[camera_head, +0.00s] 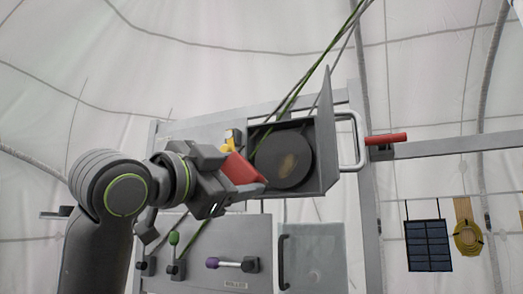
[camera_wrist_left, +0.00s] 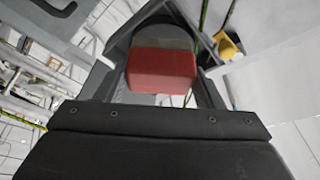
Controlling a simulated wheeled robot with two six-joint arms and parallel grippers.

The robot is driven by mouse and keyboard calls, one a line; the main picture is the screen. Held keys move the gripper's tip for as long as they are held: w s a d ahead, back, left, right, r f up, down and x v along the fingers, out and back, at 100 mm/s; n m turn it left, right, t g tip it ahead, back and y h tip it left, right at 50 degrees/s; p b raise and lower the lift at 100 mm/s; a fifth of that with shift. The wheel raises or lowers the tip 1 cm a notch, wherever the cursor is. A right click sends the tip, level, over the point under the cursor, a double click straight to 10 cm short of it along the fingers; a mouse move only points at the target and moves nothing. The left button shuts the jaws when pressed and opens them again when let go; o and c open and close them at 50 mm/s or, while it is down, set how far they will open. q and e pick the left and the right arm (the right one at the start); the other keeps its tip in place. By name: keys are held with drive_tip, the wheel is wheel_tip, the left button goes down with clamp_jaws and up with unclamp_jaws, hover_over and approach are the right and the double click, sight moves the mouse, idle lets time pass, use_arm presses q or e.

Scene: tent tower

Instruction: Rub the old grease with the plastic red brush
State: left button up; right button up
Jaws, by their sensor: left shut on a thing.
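The red brush (camera_head: 239,168) is in my left gripper (camera_head: 225,184), at the lower left of an open metal box (camera_head: 325,150). In the left wrist view the red brush (camera_wrist_left: 162,72) sits between the fingers of my left gripper (camera_wrist_left: 162,98). My right gripper is not in view.
A pale handle (camera_head: 360,140) sticks out right of the box, and a red lever (camera_head: 386,139) lies beyond it. A yellow part (camera_head: 233,138) is at the box's left. Below is a panel with a green knob (camera_head: 174,238) and purple-tipped lever (camera_head: 212,263). Green and grey cables cross above.

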sight(266, 180)
use_arm(q)
drive_tip(key=shift+m+h, duration=0.4)
drive_tip(key=shift+h, duration=0.3)
drive_tip(key=d+r+p, duration=0.1)
drive_tip(key=d, duration=0.1)
drive_tip(key=w+d+r+p, duration=0.1)
drive_tip(key=d+r, duration=0.1)
drive_tip(key=shift+w+d, duration=0.1)
drive_tip(key=shift+d, duration=0.15)
drive_tip(key=shift+w+d+f+p, duration=0.2)
drive_tip(key=shift+w+p, duration=0.25)
drive_tip(key=shift+w, duration=0.3)
drive_tip(key=shift+d, duration=0.1)
drive_tip(key=shift+w+d+p, duration=0.35)
drive_tip(key=shift+w, duration=0.55)
